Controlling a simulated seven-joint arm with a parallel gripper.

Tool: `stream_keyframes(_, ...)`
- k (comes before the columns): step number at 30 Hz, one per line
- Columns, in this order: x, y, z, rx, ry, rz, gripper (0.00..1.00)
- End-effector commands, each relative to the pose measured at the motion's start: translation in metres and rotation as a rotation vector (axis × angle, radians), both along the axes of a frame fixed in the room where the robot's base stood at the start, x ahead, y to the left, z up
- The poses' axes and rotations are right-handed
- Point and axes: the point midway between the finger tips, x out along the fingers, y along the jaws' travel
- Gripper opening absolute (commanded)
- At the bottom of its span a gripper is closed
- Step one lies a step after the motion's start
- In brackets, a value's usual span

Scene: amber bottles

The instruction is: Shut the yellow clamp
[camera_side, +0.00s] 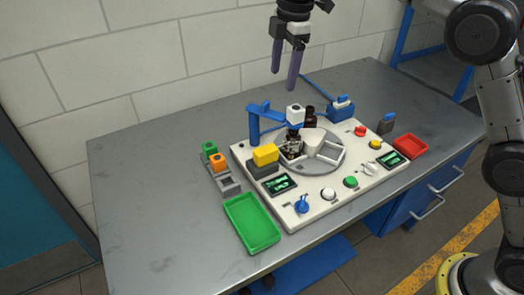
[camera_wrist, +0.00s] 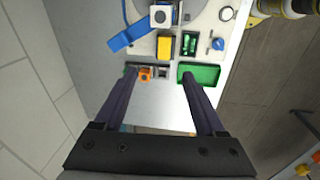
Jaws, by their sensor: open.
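The yellow clamp (camera_side: 265,154) is a yellow block on a dark grey base, at the left part of the white work panel (camera_side: 270,208). It looks slightly tilted; I cannot tell whether it is open or shut. It also shows in the wrist view (camera_wrist: 164,47), beyond the fingertips. My gripper (camera_side: 284,82) hangs high above the back of the table, with its two dark purple fingers apart and nothing between them. In the wrist view my gripper (camera_wrist: 158,75) also shows open and empty, well apart from the clamp.
A blue arm fixture (camera_side: 262,112) and amber bottles (camera_side: 293,146) stand beside the clamp, near a round plate. A green tray (camera_side: 252,222) lies in front, a red tray (camera_side: 410,146) at right. A rack with green and orange blocks (camera_side: 217,161) is at left. The table's left side is clear.

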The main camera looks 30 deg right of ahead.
Motion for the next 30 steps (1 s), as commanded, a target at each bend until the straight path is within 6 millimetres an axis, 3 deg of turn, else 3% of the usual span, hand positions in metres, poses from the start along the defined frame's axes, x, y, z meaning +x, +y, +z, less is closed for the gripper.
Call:
stream_keyframes(1,0.01,0.011,-0.022,-0.006,0.025,0.014,0.72)
stream_keyframes(7,0.021,0.036,-0.082,-0.032,0.106,0.048,0.72)
stream_keyframes(17,0.018,0.043,-0.119,-0.041,0.135,0.061,0.72)
stream_keyframes(30,0.018,0.043,-0.203,-0.041,0.134,0.06,0.72)
